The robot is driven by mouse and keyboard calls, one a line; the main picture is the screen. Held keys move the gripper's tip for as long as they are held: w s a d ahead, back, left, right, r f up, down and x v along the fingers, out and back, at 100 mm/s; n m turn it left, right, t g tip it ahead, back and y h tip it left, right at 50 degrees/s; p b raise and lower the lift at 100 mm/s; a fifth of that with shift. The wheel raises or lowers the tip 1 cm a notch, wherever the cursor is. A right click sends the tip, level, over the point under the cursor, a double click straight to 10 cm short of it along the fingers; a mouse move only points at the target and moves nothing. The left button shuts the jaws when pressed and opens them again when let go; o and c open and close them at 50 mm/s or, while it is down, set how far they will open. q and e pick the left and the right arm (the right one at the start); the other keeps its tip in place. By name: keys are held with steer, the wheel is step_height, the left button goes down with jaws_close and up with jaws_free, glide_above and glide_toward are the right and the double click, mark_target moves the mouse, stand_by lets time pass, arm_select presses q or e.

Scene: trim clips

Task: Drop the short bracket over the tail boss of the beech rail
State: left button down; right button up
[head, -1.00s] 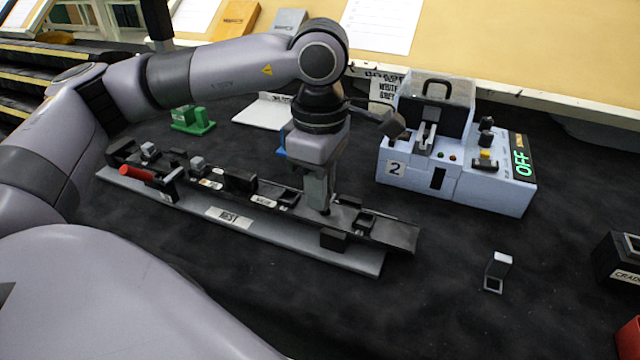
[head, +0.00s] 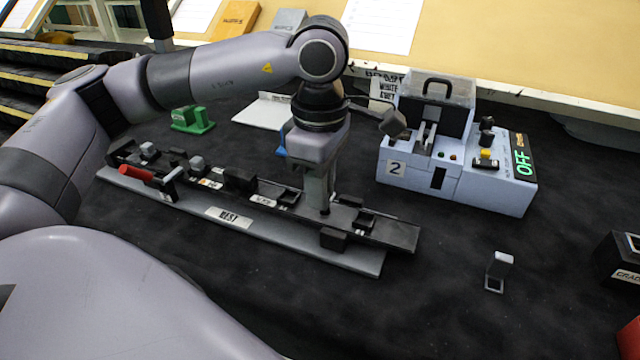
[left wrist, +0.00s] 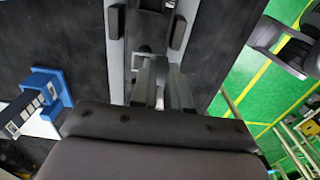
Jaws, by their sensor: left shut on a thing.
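My left gripper (head: 324,208) points down onto a long dark rail (head: 395,233), near its right part. In the left wrist view its fingers (left wrist: 163,84) are close together over the rail. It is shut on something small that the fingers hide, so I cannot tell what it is. The rail lies along a grey fixture labelled NEST (head: 180,210), and its right end reaches past the fixture. No beech-coloured rail shows in the nest. I cannot make out the tail boss. My right gripper is not in view.
A pale box marked 2, with an OFF display (head: 460,180), stands behind right. A red-handled clamp (head: 140,173) is at the nest's left. A green block (head: 193,120) and a white plate (head: 264,110) lie behind. A black cradle box (head: 617,262) is far right.

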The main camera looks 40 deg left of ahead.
arm_select(q)
steer(key=shift+b, duration=0.4)
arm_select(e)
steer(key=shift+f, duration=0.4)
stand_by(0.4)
arm_select(q)
steer(key=shift+f+b, duration=1.35)
steer(key=shift+f, duration=0.05)
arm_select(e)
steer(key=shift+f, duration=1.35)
arm_select(q)
steer(key=c, duration=1)
jaws_free()
steer(key=shift+r, duration=0.1)
steer(key=shift+c, duration=0.2)
step_height(320, 180, up, 7)
steer(key=shift+f, duration=0.2)
steer(key=shift+r, duration=0.35)
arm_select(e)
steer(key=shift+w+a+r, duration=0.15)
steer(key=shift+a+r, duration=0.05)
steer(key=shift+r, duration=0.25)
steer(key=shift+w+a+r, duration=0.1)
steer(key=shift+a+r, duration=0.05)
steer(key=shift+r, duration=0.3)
arm_select(q)
steer(key=shift+s, duration=0.1)
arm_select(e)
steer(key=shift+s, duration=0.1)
